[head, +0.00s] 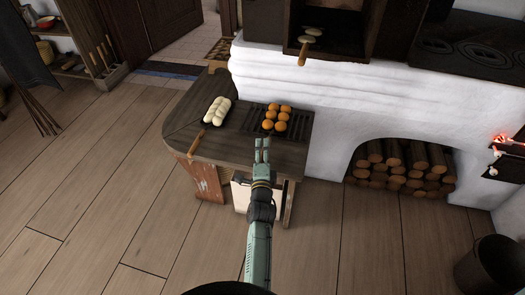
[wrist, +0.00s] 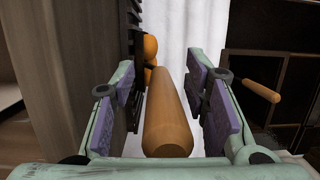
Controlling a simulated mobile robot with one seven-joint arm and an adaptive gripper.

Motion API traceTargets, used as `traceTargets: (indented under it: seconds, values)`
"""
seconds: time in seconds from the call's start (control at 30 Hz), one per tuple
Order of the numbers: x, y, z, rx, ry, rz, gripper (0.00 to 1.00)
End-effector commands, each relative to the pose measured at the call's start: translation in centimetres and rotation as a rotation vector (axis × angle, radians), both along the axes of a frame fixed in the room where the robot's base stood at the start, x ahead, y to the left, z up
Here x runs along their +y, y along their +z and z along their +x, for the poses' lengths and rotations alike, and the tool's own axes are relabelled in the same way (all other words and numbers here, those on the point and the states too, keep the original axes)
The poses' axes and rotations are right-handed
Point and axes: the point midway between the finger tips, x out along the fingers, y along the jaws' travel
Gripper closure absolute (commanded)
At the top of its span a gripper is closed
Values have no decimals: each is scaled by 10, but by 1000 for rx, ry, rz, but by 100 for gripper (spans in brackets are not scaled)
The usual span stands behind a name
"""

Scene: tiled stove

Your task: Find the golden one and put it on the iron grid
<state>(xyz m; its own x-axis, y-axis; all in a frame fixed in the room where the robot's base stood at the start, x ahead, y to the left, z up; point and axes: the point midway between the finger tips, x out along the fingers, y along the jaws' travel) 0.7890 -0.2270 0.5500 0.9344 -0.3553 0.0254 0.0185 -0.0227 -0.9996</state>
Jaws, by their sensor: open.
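Several golden-brown buns (head: 280,112) sit in two rows over the dark iron grid (head: 302,122) on the wooden worktop. One bun (wrist: 151,48) also shows beside the dark slats in the wrist view. My gripper (head: 262,143) is at the near edge of the grid. Its jaws are open on both sides of a wooden handle (wrist: 168,120), with gaps visible; the handle points toward the buns. Several pale buns (head: 216,111) lie left of the grid, with a wooden handle (head: 196,144) toward me. More pale buns (head: 312,33) sit at the oven opening.
The wooden worktop (head: 178,125) stands against the white stove wall (head: 350,95). The oven's handle (head: 303,59) sticks out above. A log niche (head: 405,165) is at the right, and a dark bucket (head: 490,265) stands at the lower right. The left floor is clear.

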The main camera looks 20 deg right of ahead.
Motion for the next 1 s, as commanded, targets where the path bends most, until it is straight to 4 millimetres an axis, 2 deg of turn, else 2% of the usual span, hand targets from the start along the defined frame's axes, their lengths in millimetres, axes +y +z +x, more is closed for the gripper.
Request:
traceTargets:
  seconds: [0.17,0.43,0.6,1.0]
  values:
    - [3,-2,-9,3,0,1,58]
    - [19,-3,-50,2,0,2,58]
    - [25,-2,-67,-1,0,-1,58]
    - [27,-1,-71,-2,0,-1,58]
